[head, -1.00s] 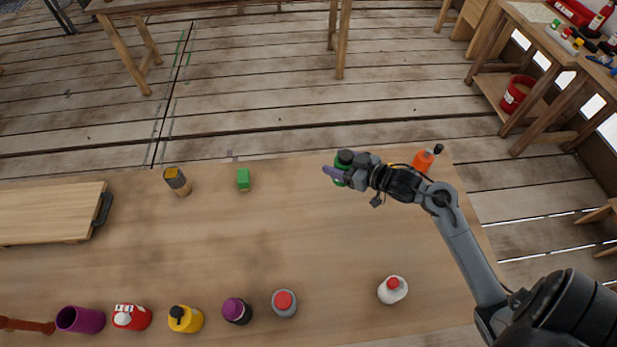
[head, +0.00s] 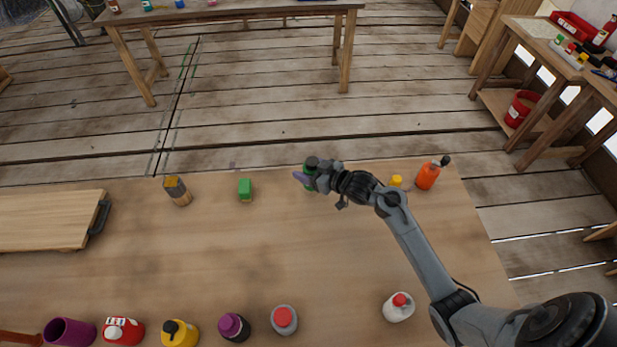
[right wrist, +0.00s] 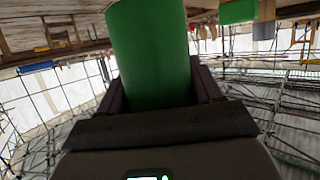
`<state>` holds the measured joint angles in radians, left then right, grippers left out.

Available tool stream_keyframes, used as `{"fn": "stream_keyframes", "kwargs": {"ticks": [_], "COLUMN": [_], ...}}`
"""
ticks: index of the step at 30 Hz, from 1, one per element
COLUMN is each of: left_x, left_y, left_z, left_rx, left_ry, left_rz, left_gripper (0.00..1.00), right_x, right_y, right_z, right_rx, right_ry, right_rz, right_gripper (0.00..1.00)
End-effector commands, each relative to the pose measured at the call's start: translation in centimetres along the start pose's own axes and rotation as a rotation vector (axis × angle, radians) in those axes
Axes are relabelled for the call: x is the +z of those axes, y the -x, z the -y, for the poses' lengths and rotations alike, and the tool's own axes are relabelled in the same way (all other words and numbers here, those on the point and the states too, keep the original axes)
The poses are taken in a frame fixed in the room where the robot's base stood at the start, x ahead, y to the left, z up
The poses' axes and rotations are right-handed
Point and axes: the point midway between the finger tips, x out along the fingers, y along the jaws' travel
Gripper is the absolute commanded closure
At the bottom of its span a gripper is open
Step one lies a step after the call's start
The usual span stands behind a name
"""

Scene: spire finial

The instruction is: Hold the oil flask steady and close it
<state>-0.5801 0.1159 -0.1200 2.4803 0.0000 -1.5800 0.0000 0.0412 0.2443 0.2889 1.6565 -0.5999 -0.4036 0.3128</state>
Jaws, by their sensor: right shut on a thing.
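A green flask (head: 307,168) with a dark top is near the far edge of the table, right of centre in the head view. My right gripper (head: 306,178) is shut on the flask's side, with its purple fingers around it. In the right wrist view the green body of the flask (right wrist: 150,55) stands between the two fingers. I cannot tell whether the flask's base touches the table. My left gripper is not in view.
An orange bottle (head: 428,175) and a yellow-topped thing (head: 396,181) are to the right. Several containers line the near edge. The table's middle (head: 230,250) is clear.

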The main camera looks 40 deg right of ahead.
Motion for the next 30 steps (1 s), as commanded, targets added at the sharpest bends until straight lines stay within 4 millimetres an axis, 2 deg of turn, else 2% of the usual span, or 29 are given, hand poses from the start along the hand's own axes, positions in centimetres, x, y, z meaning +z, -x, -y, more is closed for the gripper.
{"fn": "stream_keyframes", "kwargs": {"ticks": [7,17,30], "left_x": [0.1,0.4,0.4], "left_y": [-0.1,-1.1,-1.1], "left_z": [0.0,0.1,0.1], "left_rx": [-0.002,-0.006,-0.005], "left_ry": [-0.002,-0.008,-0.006], "left_rz": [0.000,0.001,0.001], "left_gripper": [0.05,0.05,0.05], "right_x": [0.3,3.7,4.1], "right_y": [-0.1,-1.3,-1.4], "right_z": [0.0,-0.1,0.0], "right_rx": [0.000,0.002,0.001], "right_ry": [-0.001,-0.001,0.000], "right_rz": [0.000,0.000,0.000], "right_gripper": [1.00,1.00,1.00]}}
